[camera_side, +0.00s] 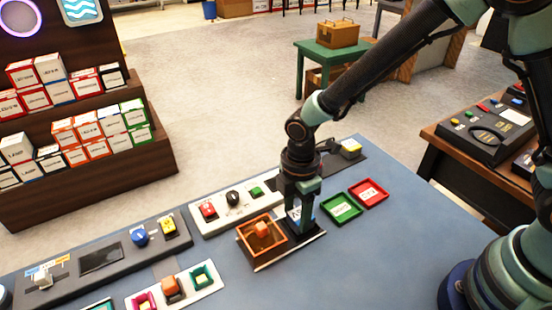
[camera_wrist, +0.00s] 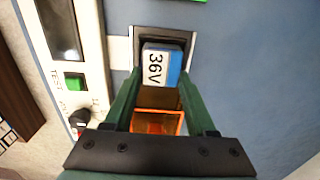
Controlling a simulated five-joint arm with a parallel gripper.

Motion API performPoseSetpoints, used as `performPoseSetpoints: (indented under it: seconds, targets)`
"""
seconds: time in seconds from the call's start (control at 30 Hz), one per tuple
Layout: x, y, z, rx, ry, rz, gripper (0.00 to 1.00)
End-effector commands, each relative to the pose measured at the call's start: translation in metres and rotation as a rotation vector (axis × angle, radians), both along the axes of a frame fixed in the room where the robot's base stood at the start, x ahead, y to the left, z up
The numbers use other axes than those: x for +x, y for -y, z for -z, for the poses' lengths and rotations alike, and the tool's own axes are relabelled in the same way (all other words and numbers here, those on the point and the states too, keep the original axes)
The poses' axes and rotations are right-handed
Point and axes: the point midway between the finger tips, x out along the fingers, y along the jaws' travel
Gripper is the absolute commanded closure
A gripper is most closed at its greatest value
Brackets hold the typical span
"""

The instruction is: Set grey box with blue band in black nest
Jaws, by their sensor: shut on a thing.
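The grey box with a blue band (camera_wrist: 162,64) carries a white "36V" label and sits between my gripper's fingertips in the wrist view. In the side view, the box (camera_side: 293,214) is partly hidden by my fingers. My gripper (camera_side: 300,212) points straight down and is shut on the box; it also shows in the wrist view (camera_wrist: 161,78). The black nest (camera_wrist: 165,33) shows around the far end of the box. In the side view, the nest is mostly hidden behind my gripper. I cannot tell whether the box rests in the nest or hangs just above it.
An orange open tray (camera_side: 250,256) with an orange block stands close left of my gripper. A white button panel (camera_side: 230,222) lies behind. Green (camera_side: 341,208) and red (camera_side: 369,193) trays lie to the right. The blue table at front right is clear.

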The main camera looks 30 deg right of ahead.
Motion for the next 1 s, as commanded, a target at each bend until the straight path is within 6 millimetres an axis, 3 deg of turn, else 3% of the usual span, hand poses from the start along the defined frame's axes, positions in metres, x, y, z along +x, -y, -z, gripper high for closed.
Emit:
performPoseSetpoints:
  seconds: [0.57,0.6,0.7,0.9,1.0]
  targets:
    - [0.0005,-0.0003,0.0038,0.001,0.001,0.000,1.00]
    - [0.0004,-0.0002,0.0038,0.000,0.001,0.000,0.40]
    - [0.0004,-0.0002,0.0038,0.000,0.001,0.000,0.09]
    - [0.0003,-0.0002,0.0038,0.000,0.000,0.000,0.09]
    - [0.0002,-0.0001,0.0039,0.000,0.000,0.000,0.00]
